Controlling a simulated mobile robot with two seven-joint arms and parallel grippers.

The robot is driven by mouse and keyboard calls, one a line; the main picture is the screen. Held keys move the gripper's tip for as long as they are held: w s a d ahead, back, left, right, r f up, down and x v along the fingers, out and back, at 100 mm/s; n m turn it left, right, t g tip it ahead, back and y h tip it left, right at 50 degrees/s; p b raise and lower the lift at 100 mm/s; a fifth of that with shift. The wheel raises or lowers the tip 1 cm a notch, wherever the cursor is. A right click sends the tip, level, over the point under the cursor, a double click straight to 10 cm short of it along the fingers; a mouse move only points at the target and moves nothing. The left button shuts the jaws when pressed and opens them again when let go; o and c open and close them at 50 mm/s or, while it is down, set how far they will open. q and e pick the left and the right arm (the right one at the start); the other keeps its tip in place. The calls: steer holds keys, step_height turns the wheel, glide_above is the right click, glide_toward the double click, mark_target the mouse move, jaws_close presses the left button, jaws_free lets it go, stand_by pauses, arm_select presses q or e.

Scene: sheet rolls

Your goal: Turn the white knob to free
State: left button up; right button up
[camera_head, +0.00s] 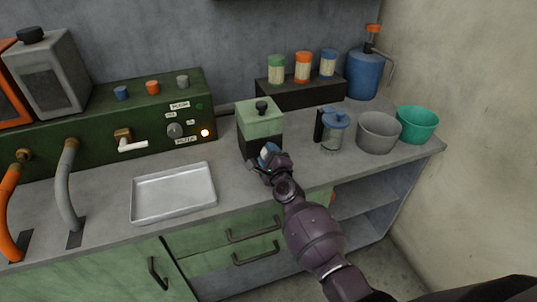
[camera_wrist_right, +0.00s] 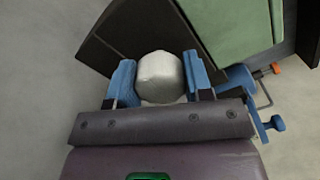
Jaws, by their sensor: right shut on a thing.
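The white knob (camera_wrist_right: 158,75) is a pale rounded block on the dark lower part of a green and black box (camera_head: 261,122). My right gripper (camera_wrist_right: 158,88) is shut on the knob, with one blue finger on each side of it in the right wrist view. In the head view my right gripper (camera_head: 268,157) is at the front of the box and hides the knob. I cannot read the knob's setting. My left gripper is not in view.
A metal tray (camera_head: 173,214) lies left of the box. A dark green panel (camera_head: 95,143) with knobs, a lever and a lit lamp stands behind the tray.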

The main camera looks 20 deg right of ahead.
steer(key=n, duration=0.2)
steer(key=shift+n, duration=0.4)
steer(key=n+p, duration=0.1)
steer(key=n, duration=0.2)
steer(key=shift+n, duration=0.3)
steer(key=n+p, duration=0.1)
steer(key=n, duration=0.1)
steer(key=shift+n, duration=0.4)
steer(key=n, duration=0.3)
steer(key=shift+p, duration=0.35)
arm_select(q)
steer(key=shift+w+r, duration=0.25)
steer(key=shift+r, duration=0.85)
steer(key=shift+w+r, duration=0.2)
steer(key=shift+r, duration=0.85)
arm_select(e)
steer(key=shift+n, duration=0.8)
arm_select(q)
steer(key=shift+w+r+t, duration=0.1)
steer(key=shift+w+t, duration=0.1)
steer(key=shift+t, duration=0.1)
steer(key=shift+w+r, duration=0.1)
arm_select(e)
steer(key=o, duration=0.9)
steer(key=shift+s, duration=0.1)
